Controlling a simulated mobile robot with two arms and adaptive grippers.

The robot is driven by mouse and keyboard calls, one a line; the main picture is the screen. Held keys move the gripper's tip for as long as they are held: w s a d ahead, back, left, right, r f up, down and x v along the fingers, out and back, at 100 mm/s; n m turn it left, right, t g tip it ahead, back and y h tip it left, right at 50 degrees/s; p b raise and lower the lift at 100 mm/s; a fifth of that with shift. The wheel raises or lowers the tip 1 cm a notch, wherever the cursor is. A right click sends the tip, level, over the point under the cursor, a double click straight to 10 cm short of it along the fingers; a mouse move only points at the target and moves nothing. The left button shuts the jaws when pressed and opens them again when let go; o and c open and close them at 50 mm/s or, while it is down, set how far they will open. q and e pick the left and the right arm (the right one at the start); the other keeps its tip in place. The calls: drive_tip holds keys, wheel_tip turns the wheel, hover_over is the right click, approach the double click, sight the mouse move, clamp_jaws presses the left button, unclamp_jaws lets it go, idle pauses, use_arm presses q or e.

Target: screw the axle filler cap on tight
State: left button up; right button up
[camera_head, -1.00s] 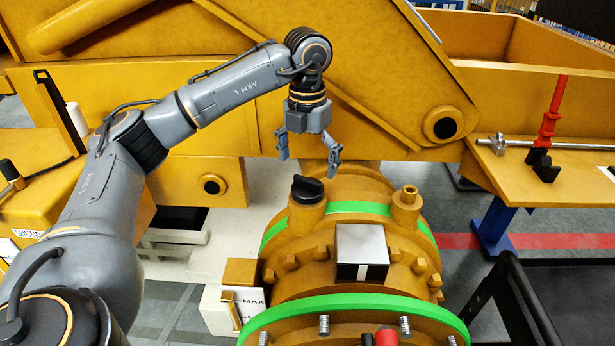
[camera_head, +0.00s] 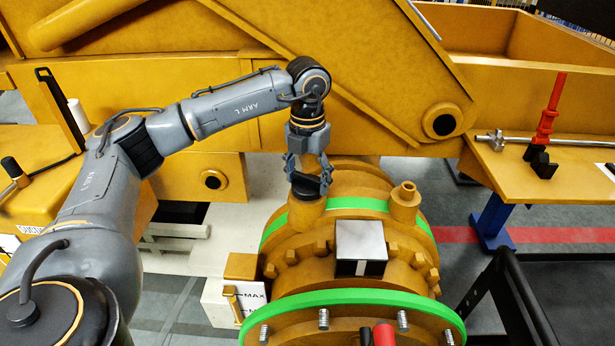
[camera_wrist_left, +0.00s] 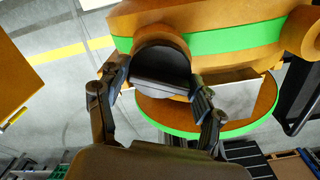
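The axle filler cap (camera_head: 305,187) is black, with a raised grip bar. It sits on the left filler neck (camera_head: 306,212) of the orange axle housing. My left gripper (camera_head: 309,181) has come down over it from above, with one finger on each side. In the left wrist view the cap (camera_wrist_left: 160,62) lies between the two fingertips (camera_wrist_left: 158,84), which appear closed against the ends of its bar. The cap's underside and thread are hidden, so I cannot tell how tightly it sits. My right gripper is not in view.
A second, uncapped neck (camera_head: 404,203) stands to the right. A silver box (camera_head: 360,241) sits on the housing, in front of the cap. A green-rimmed flange (camera_head: 350,299) with studs is nearer. A large yellow frame (camera_head: 230,75) rises close behind my left arm.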

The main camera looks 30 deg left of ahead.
use_arm(q)
drive_tip(key=shift+c, duration=0.5)
drive_tip(key=m+b, duration=0.1)
drive_tip(key=m, duration=0.3)
drive_tip(key=shift+f, duration=0.1)
drive_tip(key=shift+m, duration=0.9)
drive_tip(key=m, duration=0.4)
drive_tip(key=shift+b, duration=0.4)
drive_tip(key=o, duration=1.3)
